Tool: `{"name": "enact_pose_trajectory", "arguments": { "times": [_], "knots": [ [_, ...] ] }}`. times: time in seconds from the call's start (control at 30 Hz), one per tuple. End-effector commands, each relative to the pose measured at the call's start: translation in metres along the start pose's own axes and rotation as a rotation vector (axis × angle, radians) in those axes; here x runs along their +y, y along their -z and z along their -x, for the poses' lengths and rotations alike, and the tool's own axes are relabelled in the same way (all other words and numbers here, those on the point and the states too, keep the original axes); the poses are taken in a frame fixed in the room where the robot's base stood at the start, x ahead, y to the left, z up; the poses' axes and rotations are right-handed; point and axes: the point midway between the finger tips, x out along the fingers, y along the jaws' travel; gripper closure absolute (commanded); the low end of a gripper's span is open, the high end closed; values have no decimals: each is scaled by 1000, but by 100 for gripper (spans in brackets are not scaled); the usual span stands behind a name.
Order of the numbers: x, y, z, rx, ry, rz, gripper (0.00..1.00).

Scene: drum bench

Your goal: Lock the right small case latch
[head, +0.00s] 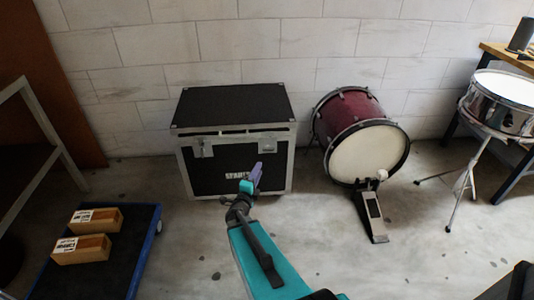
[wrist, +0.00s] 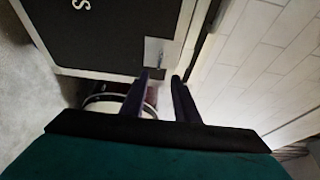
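The small case (head: 212,175) is black with silver edges and white lettering, standing on the floor against the wall. Its black lid (head: 235,105) lies over the body. A silver left latch (head: 204,149) shows on its front. The right latch (wrist: 155,50) shows in the wrist view as a small pale metal plate near the lid seam; I cannot tell whether it is locked. My gripper (head: 255,174) is in front of the case's right half. In the wrist view, my gripper (wrist: 161,76) has two dark purple fingers apart, empty, just short of the latch.
A red bass drum (head: 335,115) with a pedal (head: 373,215) stands right of the case. A snare on a stand (head: 500,100) is farther right. A blue-edged cart (head: 135,270) with two wooden blocks (head: 82,249) is at left. Floor before the case is mostly clear.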

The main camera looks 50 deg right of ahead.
Motion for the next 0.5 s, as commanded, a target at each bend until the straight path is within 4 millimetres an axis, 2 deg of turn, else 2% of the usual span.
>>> {"name": "enact_pose_trajectory", "arguments": {
  "times": [0.17, 0.5],
  "knots": [
    [1, -1, -12, 1, 1, 0, 72],
    [2, -1, -53, 0, 1, 0, 72]
  ]
}}
